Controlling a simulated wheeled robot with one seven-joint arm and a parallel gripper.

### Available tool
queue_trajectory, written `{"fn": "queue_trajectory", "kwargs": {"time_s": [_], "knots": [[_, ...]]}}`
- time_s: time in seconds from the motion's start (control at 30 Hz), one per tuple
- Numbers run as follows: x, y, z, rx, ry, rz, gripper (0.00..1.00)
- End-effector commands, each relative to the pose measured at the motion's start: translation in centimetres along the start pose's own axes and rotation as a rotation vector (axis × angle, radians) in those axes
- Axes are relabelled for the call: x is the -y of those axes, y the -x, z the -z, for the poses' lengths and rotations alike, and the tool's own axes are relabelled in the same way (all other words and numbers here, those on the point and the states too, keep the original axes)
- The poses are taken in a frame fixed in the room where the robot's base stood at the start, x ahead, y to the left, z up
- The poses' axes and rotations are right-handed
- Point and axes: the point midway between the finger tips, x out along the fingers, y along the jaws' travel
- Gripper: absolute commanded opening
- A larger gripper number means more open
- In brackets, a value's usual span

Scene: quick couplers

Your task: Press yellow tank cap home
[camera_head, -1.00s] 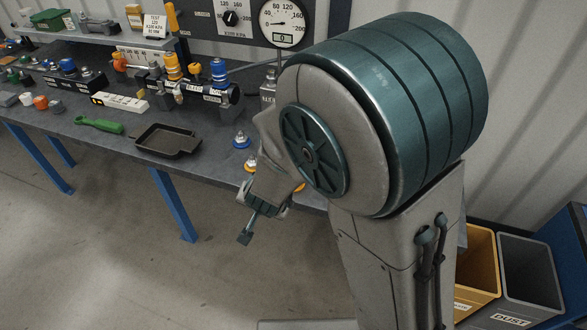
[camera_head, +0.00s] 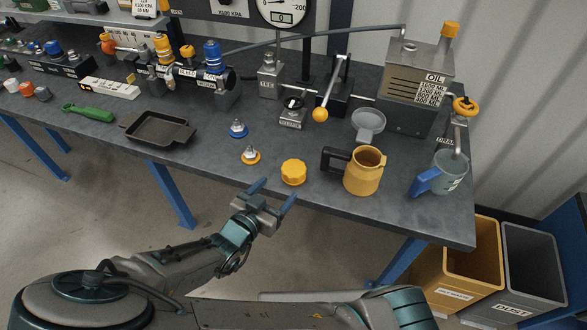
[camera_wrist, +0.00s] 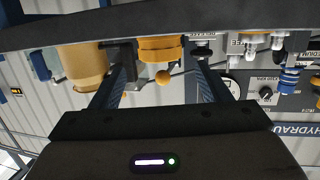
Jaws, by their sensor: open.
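A yellow lobed cap (camera_head: 293,172) rests on the bench close to its front edge. The grey oil tank (camera_head: 412,92) stands at the back right, with a yellow part (camera_head: 450,34) sticking up on its top. My gripper (camera_head: 273,195) is open and empty, just off the bench's front edge, with its blue fingers pointing towards the cap. In the wrist view, which looks upside down, the yellow cap (camera_wrist: 160,47) appears between and beyond the two fingers (camera_wrist: 160,75). The fingers do not appear to touch it.
A yellow jug (camera_head: 363,172) stands right of the cap. Small yellow (camera_head: 251,155) and blue (camera_head: 237,128) couplers sit to its left. A lever with a yellow ball (camera_head: 320,115), a grey funnel (camera_head: 368,124) and a grey jug (camera_head: 449,172) are nearby. A black tray (camera_head: 158,129) lies left.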

Motion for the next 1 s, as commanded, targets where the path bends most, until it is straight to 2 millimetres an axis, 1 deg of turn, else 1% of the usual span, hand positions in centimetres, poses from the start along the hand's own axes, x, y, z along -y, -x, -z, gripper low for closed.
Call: {"fn": "queue_trajectory", "kwargs": {"time_s": [0.03,0.1,0.2,0.3,0.57,0.83,1.0], "knots": [[-0.2,-1.2,0.0,-0.004,0.003,-0.006,0.7],[-0.1,-2.6,0.0,-0.003,0.003,-0.004,0.7],[-0.1,-4.3,0.0,-0.002,0.004,-0.002,0.7],[0.0,-5.5,0.0,0.0,0.002,-0.001,0.7],[0.0,-7.0,0.0,0.002,0.002,0.0,0.7],[0.0,-10.4,0.2,0.001,0.002,-0.002,0.7],[0.0,-11.3,0.1,0.004,0.001,0.0,0.7]]}}
